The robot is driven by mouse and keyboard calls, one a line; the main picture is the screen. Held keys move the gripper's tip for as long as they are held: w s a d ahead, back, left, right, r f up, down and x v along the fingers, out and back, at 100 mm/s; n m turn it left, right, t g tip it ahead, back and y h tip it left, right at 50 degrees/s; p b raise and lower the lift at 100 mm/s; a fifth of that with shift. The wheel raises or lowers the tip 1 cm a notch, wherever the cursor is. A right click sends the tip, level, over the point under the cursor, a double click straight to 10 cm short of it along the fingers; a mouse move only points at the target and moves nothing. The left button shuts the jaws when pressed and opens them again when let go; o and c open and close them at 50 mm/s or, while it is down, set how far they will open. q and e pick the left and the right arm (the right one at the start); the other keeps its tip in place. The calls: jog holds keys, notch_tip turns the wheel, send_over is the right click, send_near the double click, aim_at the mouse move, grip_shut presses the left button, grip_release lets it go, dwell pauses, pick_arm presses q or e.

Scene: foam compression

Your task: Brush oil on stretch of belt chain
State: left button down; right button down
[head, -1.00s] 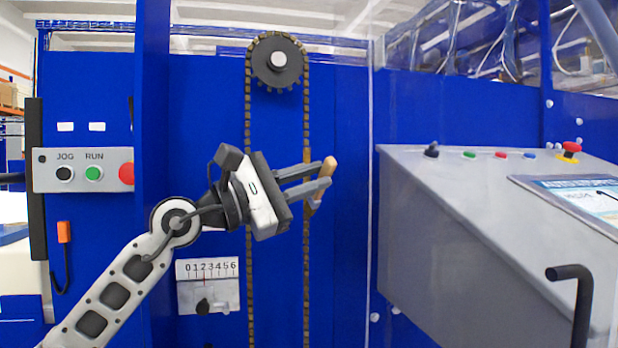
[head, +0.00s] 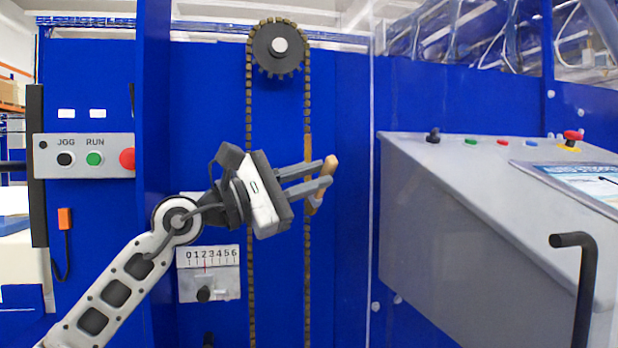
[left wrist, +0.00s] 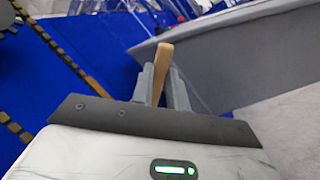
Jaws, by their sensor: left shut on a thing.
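The belt chain is a dark loop over a toothed sprocket (head: 277,47), with a left strand (head: 249,110) and a right strand (head: 307,100). A lighter tan stretch (head: 308,146) shows on the right strand just above my fingers. My left gripper (head: 328,174) is shut on a brush with a wooden handle (head: 331,163), whose lower end (head: 312,206) overlaps the right strand in the head view. Whether it touches the chain is unclear. The handle also stands between the fingers in the left wrist view (left wrist: 162,70). My right gripper is out of view.
A JOG/RUN button panel (head: 84,156) is at the left. A grey console (head: 470,200) with buttons stands at the right. A dark bent handle (head: 578,270) rises at the lower right.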

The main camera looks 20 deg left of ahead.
pick_arm(q)
notch_tip(320, 180, up, 14)
jog(key=p, duration=1.1)
dwell(1.5)
jog(key=s+d, duration=0.3)
jog(key=s, duration=0.2)
jog(key=shift+d, duration=0.2)
dwell(0.3)
jog(key=shift+s+d+b, duration=0.35)
jog(key=shift+s+d, duration=0.1)
jog(key=shift+s, duration=0.2)
jog(key=shift+s+d+b, duration=0.35)
jog(key=shift+s+d, duration=0.05)
jog(key=shift+s, duration=0.2)
